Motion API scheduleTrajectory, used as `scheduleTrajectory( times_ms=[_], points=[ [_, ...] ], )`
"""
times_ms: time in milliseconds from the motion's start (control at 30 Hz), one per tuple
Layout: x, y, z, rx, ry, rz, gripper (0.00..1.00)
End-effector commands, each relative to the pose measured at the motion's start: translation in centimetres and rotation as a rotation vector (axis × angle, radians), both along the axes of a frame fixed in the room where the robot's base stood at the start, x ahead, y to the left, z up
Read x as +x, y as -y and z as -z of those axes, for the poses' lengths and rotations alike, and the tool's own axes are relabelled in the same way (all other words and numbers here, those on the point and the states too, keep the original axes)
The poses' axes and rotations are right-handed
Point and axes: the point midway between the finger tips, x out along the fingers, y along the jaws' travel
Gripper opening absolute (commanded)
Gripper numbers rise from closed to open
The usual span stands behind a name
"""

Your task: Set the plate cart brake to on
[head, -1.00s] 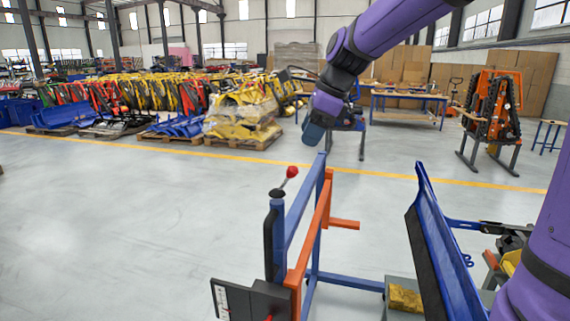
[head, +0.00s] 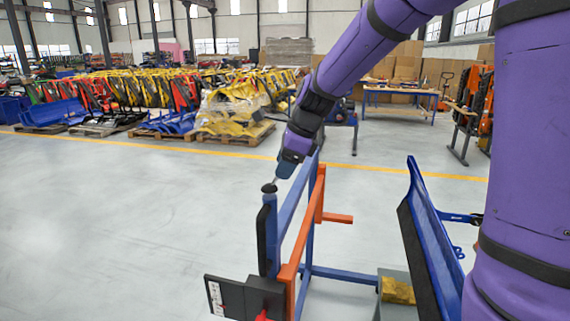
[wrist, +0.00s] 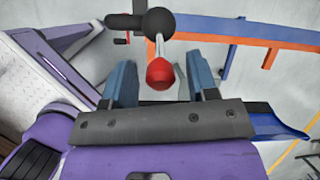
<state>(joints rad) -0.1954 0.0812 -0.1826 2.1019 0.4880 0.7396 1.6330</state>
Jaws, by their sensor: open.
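The plate cart is a blue frame (head: 292,200) with an orange rail (head: 306,232). A brake lever with a round red knob (wrist: 160,74) rises from a black pivot (head: 269,187) on top of the cart's front blue post. My gripper (head: 283,172) is just above that pivot, coming down from the upper right. In the wrist view my gripper (wrist: 160,82) is open, with the red knob between its two blue fingers and a gap on each side. In the head view the gripper hides the knob.
A black box with a white marked label (head: 215,298) sits low on the cart's near end. A blue plate (head: 432,240) stands to the right, beside my arm. Pallets of yellow parts (head: 235,108) are far behind. The floor to the left is clear.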

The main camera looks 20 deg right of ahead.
Motion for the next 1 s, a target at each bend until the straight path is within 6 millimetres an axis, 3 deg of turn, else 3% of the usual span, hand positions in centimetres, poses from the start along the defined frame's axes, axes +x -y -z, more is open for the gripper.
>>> scheduleTrajectory(
  times_ms=[100,333,667,1000],
  points=[
    [0.0,0.0,0.0,0.000,0.000,0.000,0.53],
    [0.0,0.0,0.0,0.000,0.000,0.000,0.00],
    [0.1,-0.2,-0.1,-0.021,-0.014,-0.002,0.00],
    [1.1,-1.5,-0.7,-0.173,-0.122,-0.006,0.00]
  ],
)
